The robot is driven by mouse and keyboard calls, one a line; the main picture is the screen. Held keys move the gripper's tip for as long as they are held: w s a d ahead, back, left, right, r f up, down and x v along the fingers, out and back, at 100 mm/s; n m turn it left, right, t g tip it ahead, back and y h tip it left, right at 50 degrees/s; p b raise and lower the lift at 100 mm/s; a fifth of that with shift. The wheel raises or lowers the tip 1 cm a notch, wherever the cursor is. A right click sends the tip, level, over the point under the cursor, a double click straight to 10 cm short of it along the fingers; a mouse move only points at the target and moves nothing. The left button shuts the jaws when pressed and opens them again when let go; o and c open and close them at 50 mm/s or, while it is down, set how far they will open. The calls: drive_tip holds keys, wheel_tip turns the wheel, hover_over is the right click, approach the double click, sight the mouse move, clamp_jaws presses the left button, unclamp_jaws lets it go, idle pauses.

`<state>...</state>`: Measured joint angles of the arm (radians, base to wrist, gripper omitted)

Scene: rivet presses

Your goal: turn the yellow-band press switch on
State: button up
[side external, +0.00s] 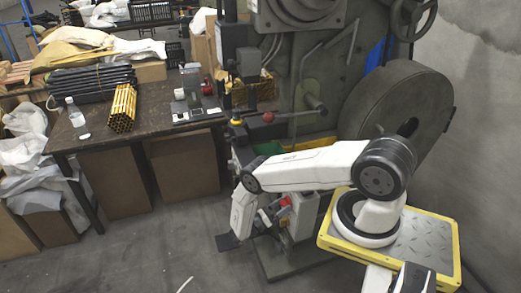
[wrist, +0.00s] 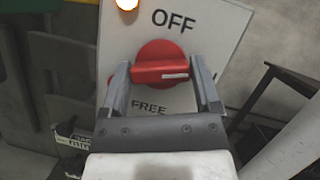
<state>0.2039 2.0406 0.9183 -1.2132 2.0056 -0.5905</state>
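A red rotary switch (wrist: 160,52) sits on a white panel (wrist: 215,22) in the wrist view. "OFF" is printed above it and "FREE" below it, near my gripper. Its raised grip bar lies nearly level, with a white mark on its right half. My gripper (wrist: 161,68) has its two fingers apart, one at each end of the bar. I cannot tell whether they touch it. In the side view a red part (side external: 285,202) shows low on the press, beside my arm, which partly hides that area. No yellow band can be made out on the panel.
A lit orange lamp (wrist: 127,4) is at the panel's top edge. In the side view, a large grey press (side external: 300,75) with a big wheel (side external: 398,105) stands behind my arm. A workbench (side external: 85,128) at left holds yellow rods (side external: 122,108) and a bottle (side external: 75,112).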

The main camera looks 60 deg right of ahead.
drive_tip(key=shift+o, duration=0.7)
drive_tip(key=shift+n, duration=0.5)
